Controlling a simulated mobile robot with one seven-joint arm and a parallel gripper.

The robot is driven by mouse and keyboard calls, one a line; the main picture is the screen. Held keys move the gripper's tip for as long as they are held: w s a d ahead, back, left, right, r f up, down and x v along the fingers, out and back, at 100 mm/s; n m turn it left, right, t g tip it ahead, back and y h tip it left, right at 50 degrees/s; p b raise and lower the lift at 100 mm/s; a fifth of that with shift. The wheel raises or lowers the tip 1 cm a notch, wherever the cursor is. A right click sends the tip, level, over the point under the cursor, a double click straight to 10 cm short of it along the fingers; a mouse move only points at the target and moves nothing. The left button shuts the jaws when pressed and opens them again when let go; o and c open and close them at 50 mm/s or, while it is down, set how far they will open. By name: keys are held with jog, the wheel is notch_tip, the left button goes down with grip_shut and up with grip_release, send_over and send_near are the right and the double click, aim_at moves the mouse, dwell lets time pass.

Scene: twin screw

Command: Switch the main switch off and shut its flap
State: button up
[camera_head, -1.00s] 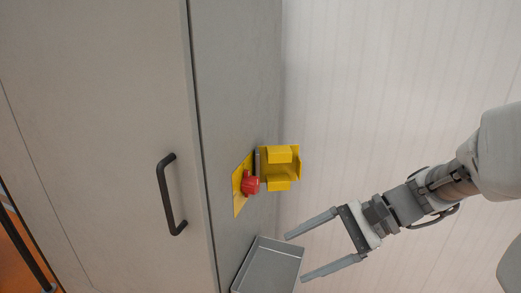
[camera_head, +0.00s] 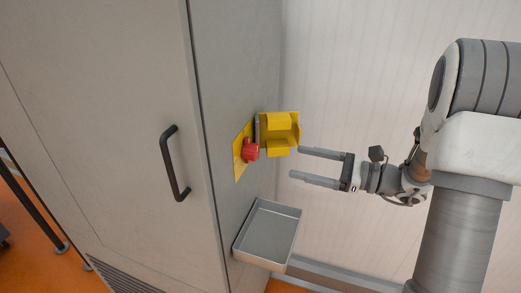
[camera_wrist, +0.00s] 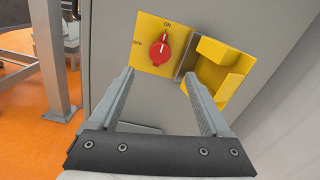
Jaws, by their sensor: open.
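The main switch is a red knob (camera_head: 250,150) on a yellow plate (camera_head: 238,167) on the side of the grey cabinet. In the wrist view the knob (camera_wrist: 159,50) has its pointer up toward the ON mark, with OFF to its left. The yellow flap (camera_head: 279,120) stands open, swung out to the right of the plate; it also shows in the wrist view (camera_wrist: 222,65). My gripper (camera_head: 296,162) is open and empty, to the right of the knob and just below the flap. In the wrist view its fingers (camera_wrist: 157,75) point toward the plate, apart from the knob.
A grey metal tray (camera_head: 268,232) juts from the cabinet side below the switch. The cabinet front has a black handle (camera_head: 173,163). A pale panelled wall (camera_head: 345,70) stands behind. The space between my fingers and the knob looks clear.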

aim_at(257, 153)
jog(key=p+x, duration=0.1)
jog(key=x, duration=1)
jog(key=shift+p, duration=0.4)
grip_shut()
